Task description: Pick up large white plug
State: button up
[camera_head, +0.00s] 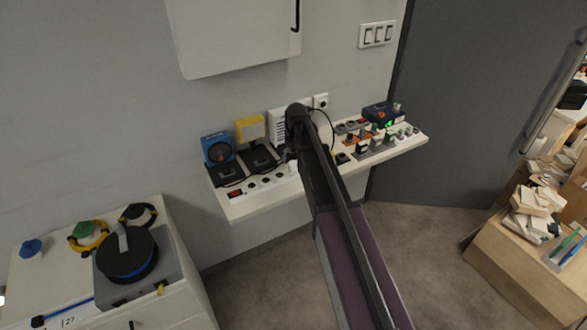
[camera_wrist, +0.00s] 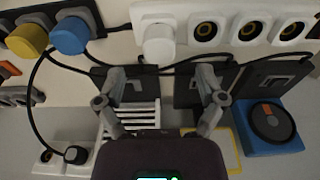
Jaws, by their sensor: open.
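In the wrist view a large round white plug (camera_wrist: 158,46) sits in the end socket of a white power strip (camera_wrist: 222,14). My gripper (camera_wrist: 161,78) is open, with its two fingers spread on either side of the plug's line. The fingertips appear short of the plug, with nothing between them. In the head view the white power strip (camera_head: 240,199) lies along the front of a wall shelf. My arm hides most of my gripper there, and I cannot make out the white plug clearly.
A blue plug (camera_wrist: 70,36) and a yellow plug (camera_wrist: 28,40) stand beside the white plug, with a black cable close by. Black adapters (camera_wrist: 268,80) and a blue device (camera_wrist: 268,126) lie near the strip. The wall shelf (camera_head: 240,210) is crowded.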

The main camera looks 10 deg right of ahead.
aim_at(293, 163)
jog(key=shift+w+f+b, duration=0.15)
jog(key=shift+f+b, duration=0.9)
jog(key=shift+f, duration=0.1)
jog(key=shift+w+f+b, duration=0.15)
jog(key=shift+f+b, duration=0.9)
jog(key=shift+f, duration=0.1)
grip_shut()
jog(key=shift+r, duration=0.2)
notch_tip(293, 163, up, 4)
jog(key=p, duration=0.4)
jog(key=shift+f, duration=0.2)
jog(key=s+d+r+p, duration=0.1)
jog(key=s+d, duration=0.1)
jog(key=s, duration=1.3)
jog(key=shift+s+d, duration=0.3)
jog(key=shift+s, duration=0.1)
